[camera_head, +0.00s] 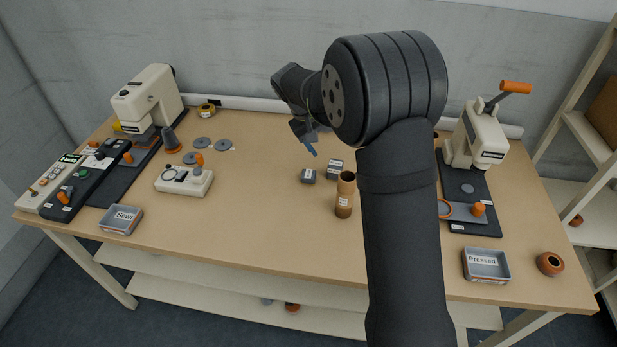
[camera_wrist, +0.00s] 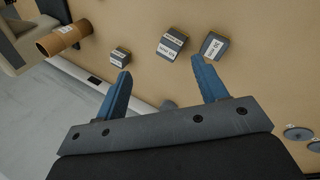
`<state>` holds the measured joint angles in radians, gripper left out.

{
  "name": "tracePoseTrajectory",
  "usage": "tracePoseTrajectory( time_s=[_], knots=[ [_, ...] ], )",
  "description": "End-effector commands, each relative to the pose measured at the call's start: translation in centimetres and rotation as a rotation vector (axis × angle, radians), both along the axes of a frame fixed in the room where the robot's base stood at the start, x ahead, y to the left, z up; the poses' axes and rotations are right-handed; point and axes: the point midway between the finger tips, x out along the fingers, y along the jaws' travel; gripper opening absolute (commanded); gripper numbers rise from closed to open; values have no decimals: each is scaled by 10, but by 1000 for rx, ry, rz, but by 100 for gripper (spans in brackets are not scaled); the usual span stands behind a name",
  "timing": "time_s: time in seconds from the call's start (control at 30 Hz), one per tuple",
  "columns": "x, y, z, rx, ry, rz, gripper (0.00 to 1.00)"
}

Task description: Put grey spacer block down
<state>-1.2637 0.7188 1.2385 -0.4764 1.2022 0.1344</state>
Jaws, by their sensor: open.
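Small grey blocks with white labels stand on the table; the labels are too small to read. The head view shows two, a left block (camera_head: 308,175) and a right block (camera_head: 335,167). The wrist view shows three: a left block (camera_wrist: 120,56), a middle block (camera_wrist: 171,44) and a right block (camera_wrist: 214,45). I cannot tell which one is the spacer block. My gripper (camera_head: 312,146) is raised above the table behind the blocks. In the wrist view its blue fingers (camera_wrist: 163,84) are spread wide, with nothing between them. The blocks appear beyond the fingertips, apart from them.
A brown cardboard tube (camera_head: 344,196) stands near the blocks. My arm hides table to its right. Grey discs (camera_head: 203,141) and a small white device (camera_head: 184,181) lie left. A lever press (camera_head: 477,135) stands right, with a Pressed tray (camera_head: 486,279) in front. The front middle is clear.

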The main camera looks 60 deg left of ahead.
Motion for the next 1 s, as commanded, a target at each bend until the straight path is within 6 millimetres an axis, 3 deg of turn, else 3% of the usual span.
tracePoseTrajectory(
  time_s=[0.13, 0.37, 0.6, 1.0],
  knots=[
    [0, -19, 5, -157, -189, 321, 65],
    [-14, -32, 19, -449, -468, 864, 65],
    [-56, -35, 26, -768, -725, 1414, 65],
    [-128, -50, 13, -1138, -1001, 1989, 65]
  ],
)
